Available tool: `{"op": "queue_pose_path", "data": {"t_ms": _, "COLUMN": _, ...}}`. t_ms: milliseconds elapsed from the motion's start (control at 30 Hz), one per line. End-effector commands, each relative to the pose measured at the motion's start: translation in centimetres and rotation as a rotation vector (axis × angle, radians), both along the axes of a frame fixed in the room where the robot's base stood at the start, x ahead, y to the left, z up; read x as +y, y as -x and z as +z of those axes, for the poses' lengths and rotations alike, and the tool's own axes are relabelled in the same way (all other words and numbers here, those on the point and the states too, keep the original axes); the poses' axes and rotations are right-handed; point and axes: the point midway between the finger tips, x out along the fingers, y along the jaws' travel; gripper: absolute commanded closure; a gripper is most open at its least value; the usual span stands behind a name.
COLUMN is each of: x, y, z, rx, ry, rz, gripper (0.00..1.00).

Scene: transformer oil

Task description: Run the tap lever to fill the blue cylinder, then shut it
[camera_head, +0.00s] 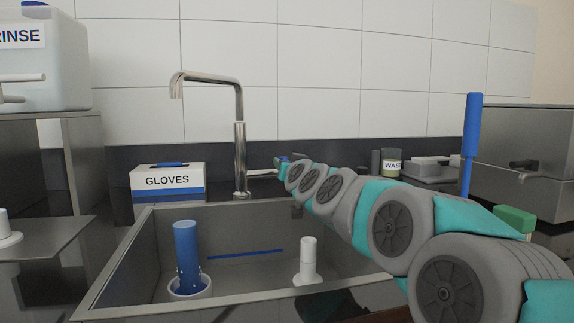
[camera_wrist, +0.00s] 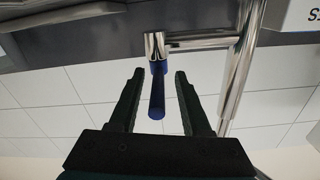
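The blue cylinder (camera_head: 186,245) stands upright in a white round holder (camera_head: 190,288) in the left part of the sink. The tall chrome tap (camera_head: 240,160) rises behind the sink, with its spout bent to the left above the cylinder's side. Its lever sticks out to the right at the base; in the wrist view the lever has a chrome end and a dark blue grip (camera_wrist: 157,95). My gripper (camera_wrist: 159,72) is open, with one finger on each side of the blue grip and gaps visible. In the head view its fingers are hard to make out behind my arm.
The steel sink (camera_head: 120,262) also holds a white post (camera_head: 308,262). A glove box (camera_head: 168,180) stands left of the tap. A waste jar (camera_head: 391,163) and a tray (camera_head: 430,172) stand at the back right. A blue upright handle (camera_head: 471,130) rises near my arm.

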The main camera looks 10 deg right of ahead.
Motion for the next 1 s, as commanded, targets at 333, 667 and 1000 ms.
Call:
{"op": "queue_pose_path", "data": {"t_ms": 333, "x": -0.1, "y": 0.2, "z": 0.0, "rx": 0.000, "ry": 0.000, "rz": -0.001, "gripper": 0.52}}
{"op": "queue_pose_path", "data": {"t_ms": 667, "x": -0.4, "y": 3.2, "z": 0.1, "rx": -0.002, "ry": 0.000, "rz": 0.000, "gripper": 0.52}}
{"op": "queue_pose_path", "data": {"t_ms": 1000, "x": -0.7, "y": 7.3, "z": 0.0, "rx": -0.001, "ry": 0.000, "rz": 0.000, "gripper": 0.52}}
